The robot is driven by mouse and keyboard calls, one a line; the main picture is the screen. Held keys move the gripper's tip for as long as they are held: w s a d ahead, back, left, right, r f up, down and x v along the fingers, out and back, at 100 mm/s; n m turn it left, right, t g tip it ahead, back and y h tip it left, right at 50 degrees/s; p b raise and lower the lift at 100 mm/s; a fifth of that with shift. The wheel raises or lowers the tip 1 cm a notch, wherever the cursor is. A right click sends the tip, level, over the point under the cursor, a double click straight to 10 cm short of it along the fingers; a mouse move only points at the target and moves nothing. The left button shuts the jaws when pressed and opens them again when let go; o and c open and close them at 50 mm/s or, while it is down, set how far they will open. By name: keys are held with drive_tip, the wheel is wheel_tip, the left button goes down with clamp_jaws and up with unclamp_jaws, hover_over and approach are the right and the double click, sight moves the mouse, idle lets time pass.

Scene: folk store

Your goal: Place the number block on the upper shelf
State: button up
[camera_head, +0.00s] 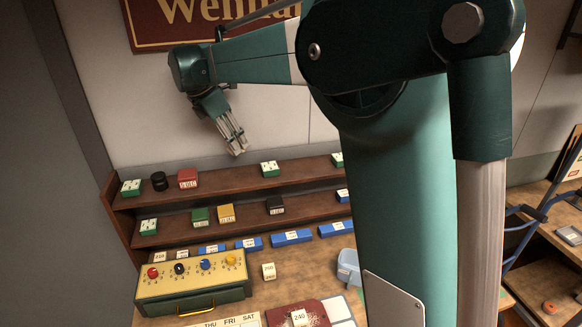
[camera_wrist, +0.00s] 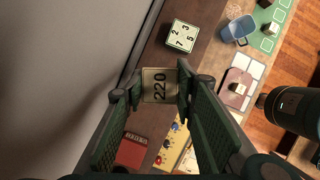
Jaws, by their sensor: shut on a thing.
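My gripper (camera_head: 238,148) hangs above the upper shelf (camera_head: 228,177) in the head view, over the bare stretch between a red block and a green block. In the wrist view my gripper (camera_wrist: 160,86) is shut on a pale number block (camera_wrist: 159,86) marked 220, held between the two fingertips. In the head view the held block is too small or too hidden to make out. The wooden shelf board (camera_wrist: 150,52) shows below it in the wrist view. I cannot tell how high the block is above the board.
The upper shelf holds a green block (camera_head: 131,187), a dark round item (camera_head: 159,181), a red block (camera_head: 187,178) and another green block (camera_head: 270,168). The lower shelf holds several coloured blocks. A knobbed box (camera_head: 193,283) and a block marked 240 (camera_head: 299,317) are on the counter.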

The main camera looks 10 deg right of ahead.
drive_tip(key=shift+f, duration=2.85)
drive_tip(key=shift+f+p, duration=0.3)
drive_tip(key=shift+f, duration=1.8)
drive_tip(key=shift+f, duration=0.15)
drive_tip(key=o, duration=0.9)
drive_tip(key=v, duration=1.2)
drive_tip(key=shift+r+b, duration=0.2)
drive_tip(key=shift+b, duration=0.1)
